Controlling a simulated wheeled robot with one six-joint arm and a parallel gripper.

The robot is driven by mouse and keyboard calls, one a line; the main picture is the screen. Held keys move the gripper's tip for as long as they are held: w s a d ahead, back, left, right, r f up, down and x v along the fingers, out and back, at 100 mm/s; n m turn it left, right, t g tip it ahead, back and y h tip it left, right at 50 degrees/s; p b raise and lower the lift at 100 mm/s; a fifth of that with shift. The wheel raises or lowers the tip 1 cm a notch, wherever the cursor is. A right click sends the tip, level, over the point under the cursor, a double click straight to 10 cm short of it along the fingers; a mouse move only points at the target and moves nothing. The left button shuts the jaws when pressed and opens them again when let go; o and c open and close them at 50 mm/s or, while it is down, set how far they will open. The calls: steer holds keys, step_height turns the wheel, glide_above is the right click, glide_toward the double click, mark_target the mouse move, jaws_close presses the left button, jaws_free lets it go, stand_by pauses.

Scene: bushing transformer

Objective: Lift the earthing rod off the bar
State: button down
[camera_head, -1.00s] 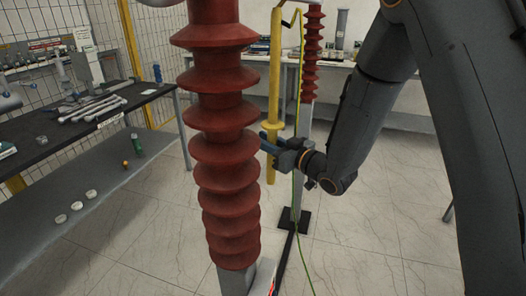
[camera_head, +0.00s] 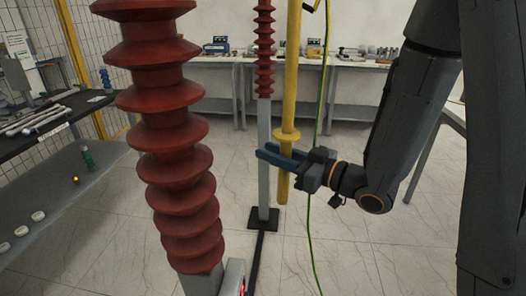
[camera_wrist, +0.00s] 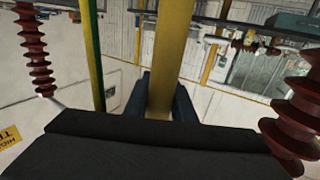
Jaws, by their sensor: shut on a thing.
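The earthing rod (camera_head: 292,70) is a long yellow pole with a round collar, standing about upright in the head view. Its top runs out of the picture. My gripper (camera_head: 272,154) has its blue fingers shut on the rod just below the collar. The rod's lower end sticks out beneath the fingers, clear of the floor. In the wrist view the rod (camera_wrist: 168,55) rises between the two blue fingers. A green-yellow cable (camera_head: 325,85) hangs beside it. The bar and the rod's hook are out of the head view, so I cannot tell whether they touch.
A large red ribbed insulator (camera_head: 165,130) stands close at left. A thinner red insulator (camera_head: 264,50) stands on a grey post (camera_head: 264,160) just left of the rod. A dark bench (camera_head: 45,125) is at far left. Open tiled floor lies right of the post.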

mark_target(274, 133)
steer(key=shift+s+d+r+p, duration=0.1)
steer(key=shift+r+p, duration=2.15)
steer(key=shift+r, duration=0.55)
